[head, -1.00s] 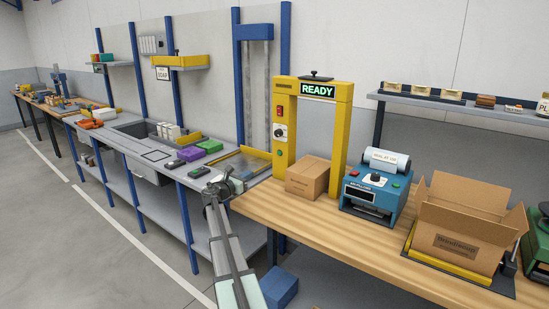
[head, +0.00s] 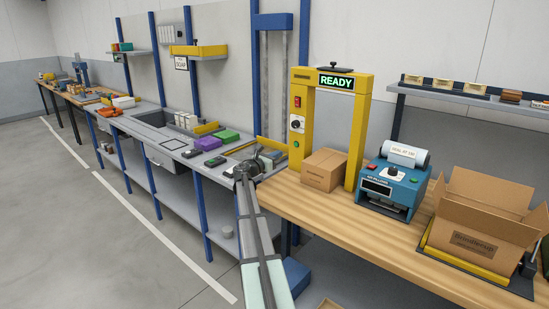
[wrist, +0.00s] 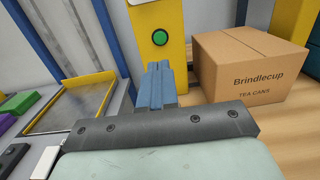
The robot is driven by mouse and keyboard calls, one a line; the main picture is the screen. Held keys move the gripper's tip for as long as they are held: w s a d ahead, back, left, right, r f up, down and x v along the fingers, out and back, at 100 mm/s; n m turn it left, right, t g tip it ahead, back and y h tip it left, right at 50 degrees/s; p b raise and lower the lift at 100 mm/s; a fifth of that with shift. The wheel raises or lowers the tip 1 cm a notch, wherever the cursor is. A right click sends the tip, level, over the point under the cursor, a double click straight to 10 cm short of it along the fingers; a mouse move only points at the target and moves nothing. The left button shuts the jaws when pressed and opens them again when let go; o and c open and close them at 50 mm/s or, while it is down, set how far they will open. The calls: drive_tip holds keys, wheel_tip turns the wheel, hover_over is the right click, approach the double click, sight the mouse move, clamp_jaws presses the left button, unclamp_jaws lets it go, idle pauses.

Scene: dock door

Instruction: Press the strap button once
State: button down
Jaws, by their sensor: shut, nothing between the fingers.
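The yellow strapping machine (head: 361,125) is an arch on the wooden bench, with a lit READY sign on top. A green button (head: 295,144), seemingly the strap button, sits low on its left post, below a dial and a red switch. The wrist view shows the green button (wrist: 160,37) unobstructed on the yellow post. My gripper (wrist: 160,72) is shut and empty, its blue fingers together and pointing towards the post just below the button in the picture. I cannot tell the exact gap. In the head view my gripper is at the bench's left end, left of the post.
A closed Brindlecup carton (head: 325,169) stands in the arch, close to the right of my fingers in the wrist view. A grey counter (head: 184,148) with small items lies left.

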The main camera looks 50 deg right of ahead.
sight(295, 144)
drive_tip(key=d, duration=1)
drive_tip(key=shift+s+r, duration=0.1)
drive_tip(key=shift+r, duration=0.15)
drive_tip(key=shift+d, duration=0.1)
drive_tip(key=shift+d, duration=0.5)
drive_tip(key=shift+d+r, duration=0.15)
drive_tip(key=shift+d, duration=0.2)
drive_tip(key=a, duration=1.5)
drive_tip(key=shift+w+f, duration=0.2)
drive_tip(key=shift+f, duration=0.25)
